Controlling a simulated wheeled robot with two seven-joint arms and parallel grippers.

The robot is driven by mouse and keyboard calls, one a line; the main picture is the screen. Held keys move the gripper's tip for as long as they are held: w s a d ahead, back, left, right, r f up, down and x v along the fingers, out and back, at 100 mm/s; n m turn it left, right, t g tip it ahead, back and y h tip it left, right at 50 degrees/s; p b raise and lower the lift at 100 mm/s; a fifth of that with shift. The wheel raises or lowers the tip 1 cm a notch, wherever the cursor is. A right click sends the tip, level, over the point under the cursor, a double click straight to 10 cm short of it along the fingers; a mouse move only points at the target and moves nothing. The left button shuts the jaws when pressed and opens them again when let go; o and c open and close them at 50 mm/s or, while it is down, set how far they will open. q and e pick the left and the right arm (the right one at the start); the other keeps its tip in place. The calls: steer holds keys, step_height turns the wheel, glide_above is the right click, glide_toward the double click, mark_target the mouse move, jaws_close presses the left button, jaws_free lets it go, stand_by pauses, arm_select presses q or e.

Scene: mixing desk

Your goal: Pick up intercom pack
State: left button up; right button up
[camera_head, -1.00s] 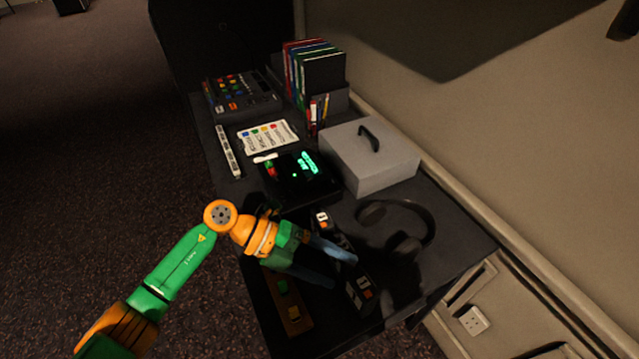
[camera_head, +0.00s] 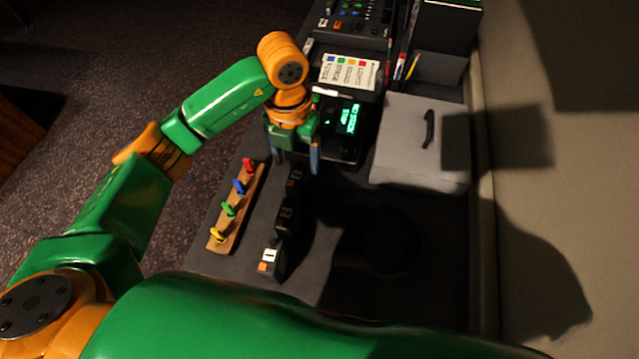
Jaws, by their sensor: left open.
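What look like the intercom packs are dark units in a row on the dark desk (camera_head: 330,275). The near unit (camera_head: 270,260) has a white label and an orange patch. A middle unit (camera_head: 286,210) and a far unit (camera_head: 295,180) are in shadow with dim labels, so their edges are hard to make out. My left gripper (camera_head: 296,162) is open and empty, with its two blue-grey fingers apart. It appears over the far end of the row; I cannot tell its height or any contact. My right gripper is not in view.
A wooden strip (camera_head: 224,228) with several coloured pegs lies left of the row. A black device with a lit green display (camera_head: 347,118) is behind my gripper. A grey box (camera_head: 405,150) with a handle stands right. A dark headset (camera_head: 398,262) lies in shadow.

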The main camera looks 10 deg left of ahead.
mark_target(295, 175)
arm_select(q)
steer(key=shift+f, duration=0.4)
steer(key=f, duration=0.2)
steer(key=f+p, duration=0.1)
steer(key=f, duration=0.1)
steer(key=f+p, duration=0.1)
steer(key=shift+s+a+f, duration=0.1)
steer(key=shift+a+f, duration=0.2)
steer(key=shift+f, duration=0.1)
steer(key=shift+d+f, duration=0.1)
steer(key=shift+f, duration=0.15)
steer(key=shift+d, duration=0.15)
steer(key=shift+c, duration=0.2)
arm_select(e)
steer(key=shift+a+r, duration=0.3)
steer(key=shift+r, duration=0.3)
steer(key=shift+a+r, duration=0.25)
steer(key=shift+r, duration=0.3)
arm_select(q)
steer(key=c, duration=1.1)
jaws_close()
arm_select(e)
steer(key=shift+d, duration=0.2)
